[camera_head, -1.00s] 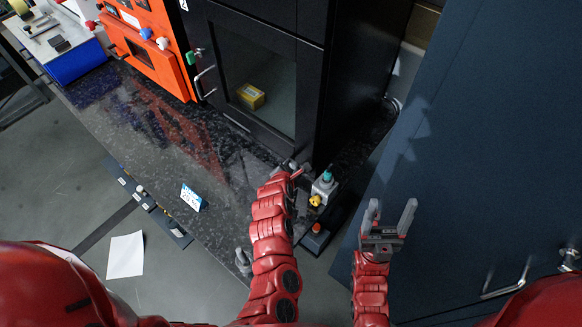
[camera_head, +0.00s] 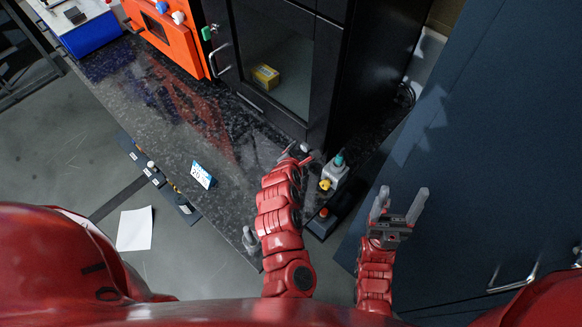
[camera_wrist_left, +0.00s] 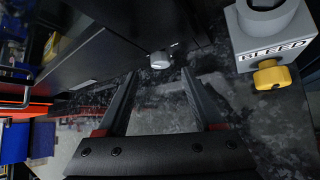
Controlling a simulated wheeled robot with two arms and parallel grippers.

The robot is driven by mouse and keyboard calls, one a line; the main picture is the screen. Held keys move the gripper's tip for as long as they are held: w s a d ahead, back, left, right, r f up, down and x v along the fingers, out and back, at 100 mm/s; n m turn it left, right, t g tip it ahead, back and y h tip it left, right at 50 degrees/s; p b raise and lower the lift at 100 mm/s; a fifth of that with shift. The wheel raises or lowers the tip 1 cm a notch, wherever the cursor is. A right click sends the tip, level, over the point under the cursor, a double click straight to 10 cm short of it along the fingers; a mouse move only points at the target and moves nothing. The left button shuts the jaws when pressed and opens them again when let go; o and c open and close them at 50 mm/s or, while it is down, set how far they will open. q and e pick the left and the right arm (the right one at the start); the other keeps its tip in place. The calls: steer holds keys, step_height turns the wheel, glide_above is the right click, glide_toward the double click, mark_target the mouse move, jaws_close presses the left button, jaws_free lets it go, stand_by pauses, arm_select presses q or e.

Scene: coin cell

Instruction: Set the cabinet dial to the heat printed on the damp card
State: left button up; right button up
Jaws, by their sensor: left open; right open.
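The black cabinet (camera_head: 324,85) stands on the dark speckled counter, with a yellow box behind its window. A small blue and white card (camera_head: 202,175) stands on the counter left of my left arm; its print is too small to read surely. In the left wrist view a round grey knob (camera_wrist_left: 160,60), perhaps the dial, is at the cabinet's lower edge, just beyond my fingertips. No setting on it is readable. My left gripper (camera_head: 298,154) is open and empty by the cabinet's lower front corner; it also shows in the left wrist view (camera_wrist_left: 161,78). My right gripper (camera_head: 402,204) is open and empty.
A grey block marked BLEED (camera_wrist_left: 262,40) with a yellow knob (camera_wrist_left: 271,75) stands right of my left gripper. A red button box (camera_head: 323,221) is near the counter edge. An orange unit (camera_head: 170,35) is at the back left. Open counter lies left of my left arm.

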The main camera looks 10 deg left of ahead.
arm_select(q)
steer(key=p+v, duration=0.4)
steer(key=v, duration=0.9)
steer(key=shift+f, duration=0.2)
